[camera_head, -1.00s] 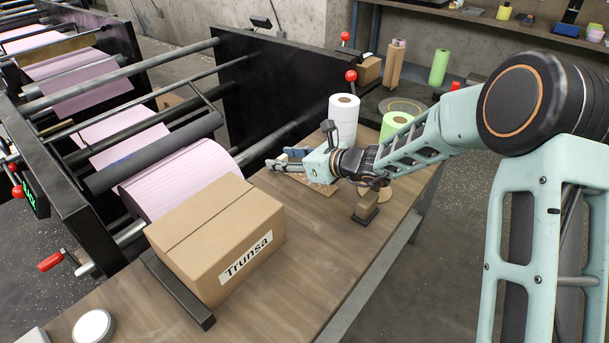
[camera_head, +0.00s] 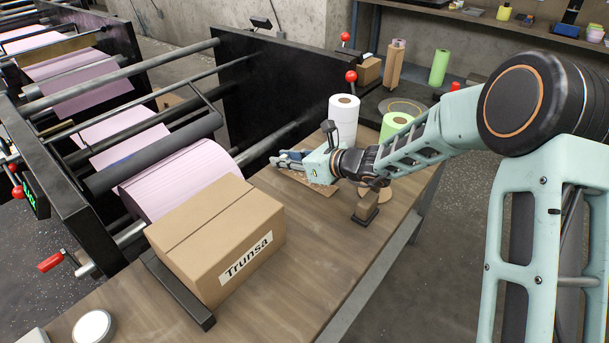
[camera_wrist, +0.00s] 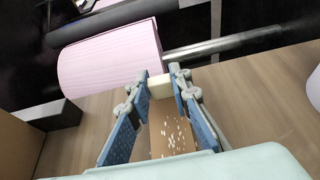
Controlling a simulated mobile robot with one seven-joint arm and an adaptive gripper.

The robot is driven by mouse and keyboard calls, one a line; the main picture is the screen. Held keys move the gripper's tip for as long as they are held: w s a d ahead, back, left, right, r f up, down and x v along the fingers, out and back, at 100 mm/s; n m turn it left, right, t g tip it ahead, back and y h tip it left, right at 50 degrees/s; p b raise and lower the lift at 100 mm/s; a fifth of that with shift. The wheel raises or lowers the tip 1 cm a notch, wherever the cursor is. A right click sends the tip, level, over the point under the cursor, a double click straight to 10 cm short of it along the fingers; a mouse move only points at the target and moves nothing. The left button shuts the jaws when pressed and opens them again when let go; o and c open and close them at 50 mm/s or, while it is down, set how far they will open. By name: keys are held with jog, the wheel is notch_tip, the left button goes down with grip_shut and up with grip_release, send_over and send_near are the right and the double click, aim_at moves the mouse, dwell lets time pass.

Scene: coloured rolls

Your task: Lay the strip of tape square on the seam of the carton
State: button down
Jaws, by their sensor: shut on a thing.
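The brown carton (camera_head: 190,262), labelled "Trunsa", stands upright on the bench, with its seam (camera_head: 210,219) running along its closed top. The carton's edge shows at the left of the wrist view (camera_wrist: 14,148). My gripper (camera_head: 276,161) is low over the bench, behind and to the right of the carton and apart from it. In the wrist view its fingertips (camera_wrist: 161,86) are shut on a small cream piece (camera_wrist: 160,90). I cannot tell for sure that this is the strip of tape. A brown, white-speckled sheet (camera_wrist: 172,132) lies below the gripper.
A black bar (camera_head: 178,290) runs along the carton's near left side. White (camera_head: 343,118) and green (camera_head: 394,127) rolls stand behind my gripper. A roller with pink film (camera_head: 178,180) borders the bench (camera_head: 290,255). The bench is clear right of the carton.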

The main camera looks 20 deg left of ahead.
jog(key=shift+r+p, duration=2.05)
jog(key=shift+r, duration=0.95)
